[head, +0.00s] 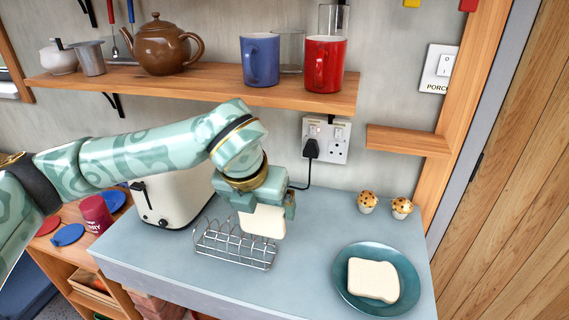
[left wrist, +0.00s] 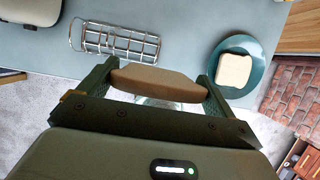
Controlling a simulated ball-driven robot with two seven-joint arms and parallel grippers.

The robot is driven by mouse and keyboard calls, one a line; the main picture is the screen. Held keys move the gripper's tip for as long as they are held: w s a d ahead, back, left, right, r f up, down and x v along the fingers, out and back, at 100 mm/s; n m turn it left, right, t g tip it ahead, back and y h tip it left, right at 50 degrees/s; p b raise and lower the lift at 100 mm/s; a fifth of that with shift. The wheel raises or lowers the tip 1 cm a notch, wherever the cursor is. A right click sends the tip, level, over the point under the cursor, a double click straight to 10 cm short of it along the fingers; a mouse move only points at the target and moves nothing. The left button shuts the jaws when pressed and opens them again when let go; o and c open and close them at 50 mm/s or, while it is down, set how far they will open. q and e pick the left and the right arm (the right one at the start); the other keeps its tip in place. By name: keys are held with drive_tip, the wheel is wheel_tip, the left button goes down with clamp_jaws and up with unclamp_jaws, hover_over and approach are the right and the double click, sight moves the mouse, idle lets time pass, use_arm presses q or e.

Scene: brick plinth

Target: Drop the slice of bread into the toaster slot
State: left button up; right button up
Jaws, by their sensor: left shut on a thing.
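A white slice of bread (head: 262,222) is held in my left gripper (head: 264,204), above the right end of the wire toast rack. In the left wrist view the same slice (left wrist: 157,83) shows its brown crust edge between the two fingers of the left gripper (left wrist: 157,88). The cream toaster (head: 175,197) stands on the worktop behind and left of the rack, partly behind my left arm. Its slots are hidden in the head view. Only a corner of the toaster (left wrist: 28,12) shows at the top left of the left wrist view. My right gripper is in neither view.
The wire rack (head: 236,246) looks empty. A second slice (head: 373,279) lies on a teal plate (head: 343,291) at the right. Two muffins (head: 367,201) stand at the back. A wooden shelf (head: 200,86) with mugs and a teapot overhangs the back of the worktop.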

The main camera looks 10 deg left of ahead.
use_arm(q)
drive_tip(key=shift+s, duration=0.2)
drive_tip(key=m, duration=0.1)
drive_tip(key=m+h, duration=0.1)
drive_tip(key=m, duration=0.1)
drive_tip(key=m+h, duration=0.1)
drive_tip(key=m, duration=0.1)
drive_tip(key=shift+s+f+g, duration=0.1)
drive_tip(key=shift+s+g, duration=0.15)
drive_tip(key=shift+g, duration=0.05)
drive_tip(key=m, duration=0.1)
drive_tip(key=m+h, duration=0.1)
drive_tip(key=m, duration=0.1)
drive_tip(key=shift+s+f, duration=0.2)
drive_tip(key=shift+s, duration=0.05)
drive_tip(key=s+a+f+m+g+y, duration=0.1)
drive_tip(key=s+a+f+m+g, duration=0.1)
drive_tip(key=m, duration=1.1)
drive_tip(key=s+a+f+m+g+y, duration=0.2)
drive_tip(key=s+f+m+g, duration=0.3)
drive_tip(key=s+m, duration=0.4)
drive_tip(key=a+m+g, duration=0.1)
drive_tip(key=m, duration=0.4)
drive_tip(key=shift+a+f+m, duration=0.15)
drive_tip(key=shift+a+m, duration=0.05)
drive_tip(key=shift+m, duration=0.1)
drive_tip(key=shift+s, duration=0.1)
